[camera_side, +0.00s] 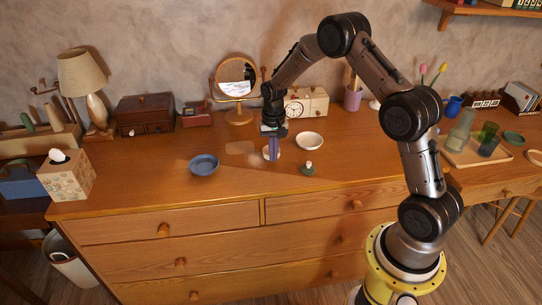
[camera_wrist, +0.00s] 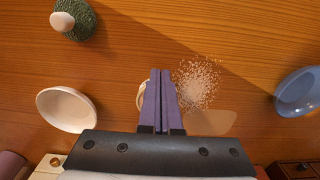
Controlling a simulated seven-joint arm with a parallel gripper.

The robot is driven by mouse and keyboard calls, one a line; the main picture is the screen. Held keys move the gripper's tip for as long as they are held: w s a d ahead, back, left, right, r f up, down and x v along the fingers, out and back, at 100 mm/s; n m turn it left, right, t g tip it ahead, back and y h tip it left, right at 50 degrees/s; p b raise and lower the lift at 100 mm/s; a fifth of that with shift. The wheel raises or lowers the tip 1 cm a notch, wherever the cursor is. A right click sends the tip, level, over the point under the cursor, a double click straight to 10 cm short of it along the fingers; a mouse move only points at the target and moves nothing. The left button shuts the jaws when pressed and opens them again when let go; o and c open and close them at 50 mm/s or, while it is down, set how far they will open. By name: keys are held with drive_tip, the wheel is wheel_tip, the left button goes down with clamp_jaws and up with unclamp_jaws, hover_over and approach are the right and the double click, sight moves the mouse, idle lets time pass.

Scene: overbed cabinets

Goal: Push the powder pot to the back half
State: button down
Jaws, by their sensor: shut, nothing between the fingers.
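A small round cream pot (camera_wrist: 141,95), which looks like the powder pot, is mostly hidden behind my fingers in the wrist view; only its left edge shows. In the side view a pale rim (camera_side: 266,154) shows at the foot of my fingers. My gripper (camera_wrist: 160,72) is shut, its two purple fingers together and pointing down at the pot. In the side view my gripper (camera_side: 274,158) is low over the dresser top. I cannot tell whether the fingertips touch the pot.
White specks (camera_wrist: 197,82) lie right of my fingers, near a pale tan patch (camera_side: 240,147). A blue bowl (camera_side: 204,165) stands left, a white bowl (camera_side: 309,140) at back right, and a green white-topped item (camera_side: 308,169) at front right. A mirror (camera_side: 236,80) and clock (camera_side: 296,105) stand behind.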

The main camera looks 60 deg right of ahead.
drive_tip(key=shift+w+d, duration=0.9)
drive_tip(key=shift+w+d, duration=1.75)
drive_tip(key=shift+w+d, duration=1.45)
drive_tip(key=shift+s+a, duration=1.1)
drive_tip(key=shift+s+a+r, duration=0.45)
drive_tip(key=shift+r, duration=0.4)
drive_tip(key=shift+s+a+r, duration=0.5)
drive_tip(key=shift+r, duration=0.3)
drive_tip(key=shift+s+a+r, duration=0.45)
drive_tip(key=shift+r, duration=0.4)
